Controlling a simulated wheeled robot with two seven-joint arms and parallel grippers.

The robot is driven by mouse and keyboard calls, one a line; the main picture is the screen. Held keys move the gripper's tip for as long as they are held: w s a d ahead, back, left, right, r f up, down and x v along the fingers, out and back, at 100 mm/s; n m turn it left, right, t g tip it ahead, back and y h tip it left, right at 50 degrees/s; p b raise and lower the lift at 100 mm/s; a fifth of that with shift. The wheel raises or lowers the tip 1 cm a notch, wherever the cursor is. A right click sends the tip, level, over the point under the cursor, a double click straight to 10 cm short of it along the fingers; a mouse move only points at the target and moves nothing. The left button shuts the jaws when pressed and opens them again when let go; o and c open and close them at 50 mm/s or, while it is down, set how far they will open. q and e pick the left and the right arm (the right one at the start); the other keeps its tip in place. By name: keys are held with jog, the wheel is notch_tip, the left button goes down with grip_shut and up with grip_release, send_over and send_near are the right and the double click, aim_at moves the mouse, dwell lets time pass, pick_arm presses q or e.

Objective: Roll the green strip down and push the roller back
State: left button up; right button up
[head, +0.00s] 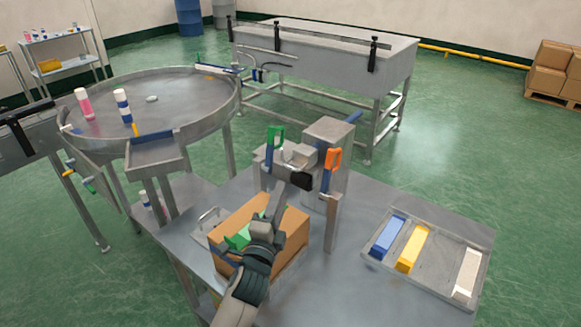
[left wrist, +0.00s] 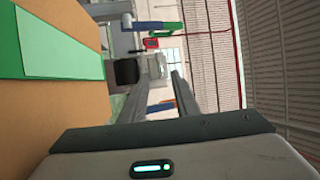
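A green strip (head: 237,241) lies over the top of a brown cardboard box (head: 290,235), partly hidden by my left arm. In the left wrist view the green strip (left wrist: 55,45) shows at the upper left against the brown box. My left gripper (head: 277,203) is over the box's far side, pointing at the metal machine (head: 327,140). Its two fingers (left wrist: 157,85) stand apart with nothing visibly held between them. A black block (head: 297,180) on the machine is just beyond the fingertips; I cannot tell if it is the roller. My right gripper is not in view.
The machine has green (head: 275,136) and orange (head: 332,158) handles. A metal tray (head: 445,268) with blue, yellow and white blocks lies on the right of the table (head: 350,295). A round turntable (head: 180,95) with bottles stands left. The table between machine and tray is clear.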

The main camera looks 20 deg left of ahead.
aim_at(291, 167)
pick_arm(q)
jog(key=w+p, duration=0.1)
jog(key=w, duration=0.2)
jog(key=w+r+p, duration=0.1)
jog(key=w, duration=0.7)
jog(key=shift+w+a+r+p, duration=0.1)
jog(key=shift+a+r+p, duration=0.15)
jog(key=shift+r+p, duration=0.15)
grip_shut()
